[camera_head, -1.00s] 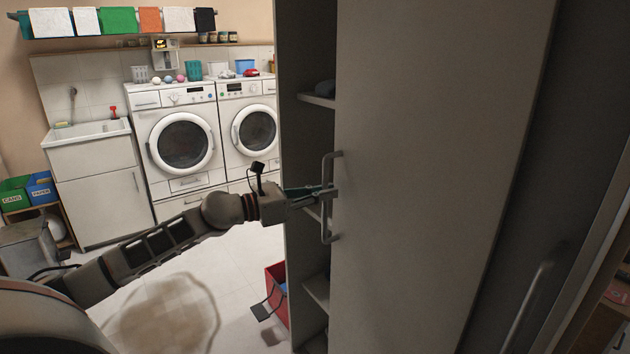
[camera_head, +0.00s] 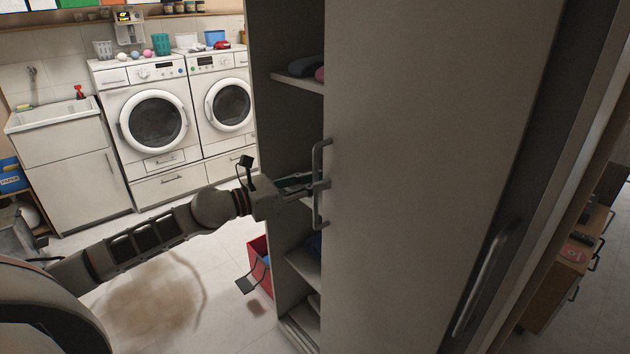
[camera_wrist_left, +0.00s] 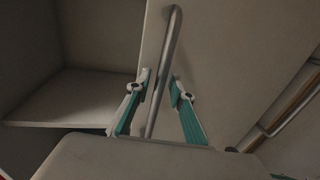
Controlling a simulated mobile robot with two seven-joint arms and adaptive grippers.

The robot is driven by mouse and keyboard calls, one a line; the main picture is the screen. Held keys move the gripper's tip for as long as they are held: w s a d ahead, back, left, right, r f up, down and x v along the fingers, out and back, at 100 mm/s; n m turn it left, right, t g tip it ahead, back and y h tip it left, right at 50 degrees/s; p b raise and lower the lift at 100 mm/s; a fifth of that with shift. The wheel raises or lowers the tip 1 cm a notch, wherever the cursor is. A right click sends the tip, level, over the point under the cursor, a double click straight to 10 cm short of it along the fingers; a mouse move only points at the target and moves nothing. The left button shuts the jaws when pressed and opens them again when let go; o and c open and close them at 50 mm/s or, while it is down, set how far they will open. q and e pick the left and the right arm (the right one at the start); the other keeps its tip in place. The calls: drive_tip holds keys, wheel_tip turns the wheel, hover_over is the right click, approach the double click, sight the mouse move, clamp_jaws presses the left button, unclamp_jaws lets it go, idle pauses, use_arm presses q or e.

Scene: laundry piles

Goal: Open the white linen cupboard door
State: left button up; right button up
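The white linen cupboard door (camera_head: 420,150) stands ajar, with shelves inside (camera_head: 300,80) showing past its left edge. Its upright bar handle (camera_head: 318,210) is near that edge; it also shows in the left wrist view (camera_wrist_left: 172,45). My left gripper (camera_head: 318,184) reaches the handle from the left. In the left wrist view its teal fingers (camera_wrist_left: 160,82) stand on either side of the bar, partly closed with only narrow gaps seen. They appear shut around the handle. My right gripper is out of view.
A second bar handle (camera_head: 487,275) is to the right of the door. A red container (camera_head: 260,262) stands on the floor by the cupboard's left side. Washing machines (camera_head: 155,125) stand behind. Wooden drawers (camera_head: 560,280) are at far right. Floor left of the cupboard is mostly clear.

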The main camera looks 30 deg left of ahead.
use_arm(q)
drive_tip(key=shift+a, duration=0.1)
idle(0.3)
drive_tip(key=v, duration=1.2)
idle(0.6)
drive_tip(key=s+d+f+n+y, duration=0.3)
drive_tip(key=s+f+n+y, duration=0.1)
drive_tip(key=f+n, duration=0.9)
drive_tip(key=s+d+f+n+y, duration=0.2)
drive_tip(key=s+f+n+y, duration=0.15)
drive_tip(key=f+n, duration=0.9)
drive_tip(key=s+d+f+n+g, duration=0.4)
drive_tip(key=s+d+f+n, duration=0.8)
drive_tip(key=d+f+n, duration=0.1)
drive_tip(key=shift+d+f, duration=0.4)
drive_tip(key=shift+d, duration=0.35)
